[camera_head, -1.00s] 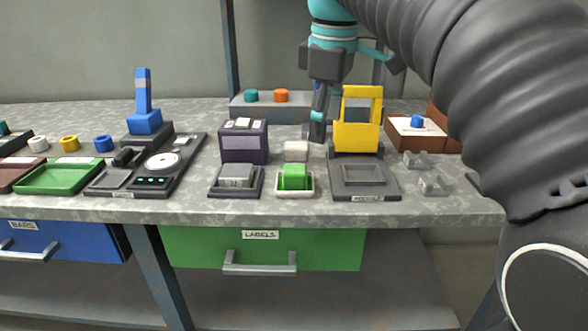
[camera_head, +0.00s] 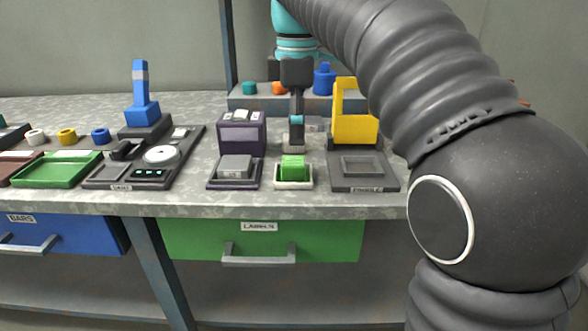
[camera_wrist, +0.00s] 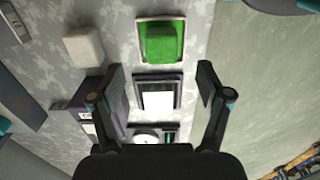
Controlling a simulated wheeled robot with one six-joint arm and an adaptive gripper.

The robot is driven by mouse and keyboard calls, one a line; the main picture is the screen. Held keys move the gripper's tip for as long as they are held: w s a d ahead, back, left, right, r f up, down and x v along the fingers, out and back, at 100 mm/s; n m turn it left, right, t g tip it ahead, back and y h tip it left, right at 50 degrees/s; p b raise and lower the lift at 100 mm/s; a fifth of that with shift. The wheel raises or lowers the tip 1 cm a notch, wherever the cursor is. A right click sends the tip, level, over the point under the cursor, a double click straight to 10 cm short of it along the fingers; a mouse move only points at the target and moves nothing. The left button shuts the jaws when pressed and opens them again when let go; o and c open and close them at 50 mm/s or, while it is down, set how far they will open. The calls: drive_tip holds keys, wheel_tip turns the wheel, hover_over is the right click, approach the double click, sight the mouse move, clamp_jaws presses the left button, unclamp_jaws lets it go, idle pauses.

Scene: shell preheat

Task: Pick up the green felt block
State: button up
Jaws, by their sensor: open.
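The green felt block (camera_head: 293,168) sits in a small pale tray (camera_head: 281,184) near the front edge of the bench. In the wrist view the block (camera_wrist: 162,42) lies in its tray (camera_wrist: 141,19) at the top, beyond my fingertips. My gripper (camera_head: 294,148) hangs just behind the block in the head view. In the wrist view my gripper (camera_wrist: 158,72) has its two fingers wide apart, with nothing held between them. A dark-framed tray with a pale top face (camera_wrist: 157,95) shows between the fingers.
A grey block in a dark tray (camera_head: 236,168) and a purple box (camera_head: 241,135) stand left of the block. A yellow frame (camera_head: 354,118) and a dark plate (camera_head: 362,173) stand right. A white block (camera_wrist: 83,46) lies near the green one. A green drawer (camera_head: 310,243) is below.

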sight(293, 160)
drive_tip(key=shift+s+a+f+b, duration=0.15)
drive_tip(key=shift+f+b, duration=0.2)
drive_tip(key=shift+f, duration=1.45)
drive_tip(key=shift+a+f+b, duration=0.15)
drive_tip(key=shift+f+b, duration=0.15)
drive_tip(key=shift+f, duration=1.45)
drive_tip(key=c, duration=1)
